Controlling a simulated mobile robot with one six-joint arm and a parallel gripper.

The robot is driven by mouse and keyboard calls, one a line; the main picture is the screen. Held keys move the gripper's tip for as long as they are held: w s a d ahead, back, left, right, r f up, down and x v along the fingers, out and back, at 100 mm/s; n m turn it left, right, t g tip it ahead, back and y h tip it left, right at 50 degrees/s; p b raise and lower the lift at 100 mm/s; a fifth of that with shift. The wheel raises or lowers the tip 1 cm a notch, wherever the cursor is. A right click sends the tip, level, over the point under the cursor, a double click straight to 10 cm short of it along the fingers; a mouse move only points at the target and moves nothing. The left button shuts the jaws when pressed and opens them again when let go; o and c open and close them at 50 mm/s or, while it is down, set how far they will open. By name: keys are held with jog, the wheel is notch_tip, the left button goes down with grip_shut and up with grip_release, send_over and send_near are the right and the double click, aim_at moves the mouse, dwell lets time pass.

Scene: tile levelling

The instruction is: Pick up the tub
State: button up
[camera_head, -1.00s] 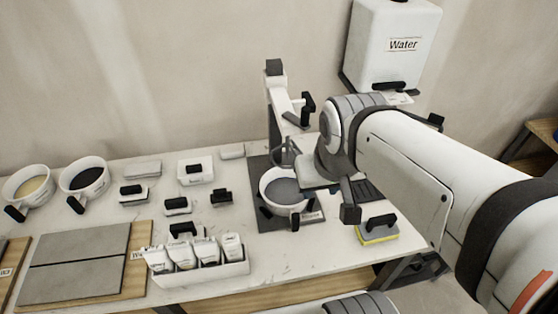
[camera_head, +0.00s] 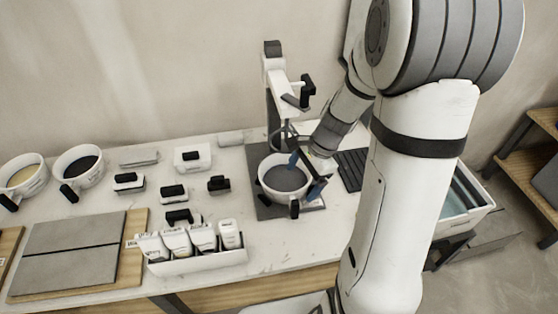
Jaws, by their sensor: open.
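A white tub (camera_head: 266,188) with grey contents stands on the dark base plate of the mixing stand, with a black handle (camera_head: 294,208) at its front. My gripper (camera_head: 305,175) is open at the tub's right side, its blue-tipped fingers close to the rim. One finger shows near the back right of the rim, the other near the front right. I cannot tell whether either finger touches the tub. Two similar white tubs stand at the left, one with tan contents (camera_head: 22,174) and one with dark contents (camera_head: 80,162).
The mixing stand (camera_head: 275,75) rises behind the tub. A white tray with several bottles (camera_head: 200,262) sits front left of it. Black-handled tools lie left of the stand. Grey tiles (camera_head: 70,245) lie on a board. A water-filled bin (camera_head: 465,200) is at right.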

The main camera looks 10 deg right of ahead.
aim_at(293, 200)
jog(key=f+m, duration=0.1)
jog(key=f, duration=0.3)
jog(key=w+a+f+m, duration=0.1)
jog(key=f, duration=0.3)
jog(key=a+f+m, duration=0.1)
jog(key=f, duration=0.3)
jog(key=shift+w+f+y, duration=0.2)
jog(key=shift+y, duration=0.1)
jog(key=c, duration=1.7)
jog(key=shift+d, duration=0.1)
jog(key=shift+c, duration=0.2)
jog(key=shift+w+r, duration=0.1)
jog(key=shift+r, duration=0.1)
